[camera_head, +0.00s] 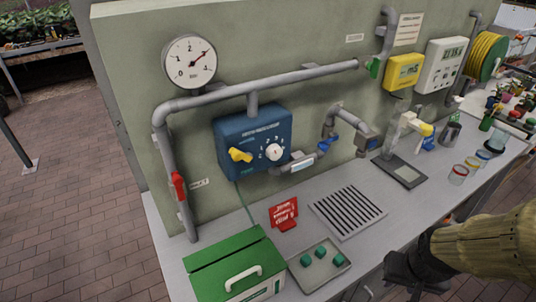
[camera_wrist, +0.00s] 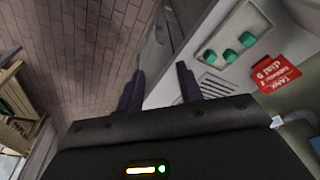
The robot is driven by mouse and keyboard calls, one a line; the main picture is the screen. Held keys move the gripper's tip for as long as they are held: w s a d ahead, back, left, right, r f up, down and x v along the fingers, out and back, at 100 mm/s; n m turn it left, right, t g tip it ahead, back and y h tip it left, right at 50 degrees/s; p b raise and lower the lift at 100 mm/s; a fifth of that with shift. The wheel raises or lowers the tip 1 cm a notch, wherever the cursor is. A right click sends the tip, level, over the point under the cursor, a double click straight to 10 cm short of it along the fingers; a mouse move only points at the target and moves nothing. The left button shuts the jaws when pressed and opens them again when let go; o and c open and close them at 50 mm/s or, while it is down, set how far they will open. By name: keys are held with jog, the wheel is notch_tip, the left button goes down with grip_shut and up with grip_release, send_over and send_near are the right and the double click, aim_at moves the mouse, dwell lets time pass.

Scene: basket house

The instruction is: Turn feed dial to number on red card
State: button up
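The blue feed box (camera_head: 228,133) is on the grey-green wall panel. It carries a white round dial (camera_head: 274,152) with small numbers around it and a yellow lever (camera_head: 240,155); the dial's exact setting is too small to read. The red card (camera_head: 284,214) stands on the bench below the box. It also shows in the wrist view (camera_wrist: 275,73), tilted, with white print whose number I cannot read surely. My gripper (camera_head: 405,277) is by the bench's front edge, right of the card and away from the dial. Its two fingers (camera_wrist: 159,88) are apart, with nothing between them.
A green box (camera_head: 232,266), a tray (camera_head: 306,278) with green blocks and a slotted grate (camera_head: 347,211) lie on the bench. Pipes (camera_head: 255,86), a red-handled valve (camera_head: 179,186) and a blue-handled tap (camera_head: 328,144) surround the feed box. Jars (camera_head: 459,174) stand at right.

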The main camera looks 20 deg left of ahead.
jog(key=shift+w, duration=0.1)
jog(key=shift+o, duration=0.8)
jog(key=o, duration=0.4)
jog(key=shift+c, duration=0.2)
jog(key=w+a+r+n+t+y+p, duration=0.1)
jog(key=w+a+n+t+y+p, duration=0.1)
jog(key=w+a+n+t+p, duration=0.25)
jog(key=w+a+r+n+t+y+p, duration=0.1)
jog(key=w+a+n+t+y+p, duration=0.15)
jog(key=w+a+p, duration=0.4)
jog(key=s+a+r+n+t+y+p, duration=0.2)
jog(key=a+r+n+y+p, duration=0.3)
jog(key=a+r+y+p, duration=0.2)
jog(key=shift+s+a+r+y, duration=0.15)
jog(key=shift+s+a+y, duration=0.1)
jog(key=shift+a+y, duration=0.9)
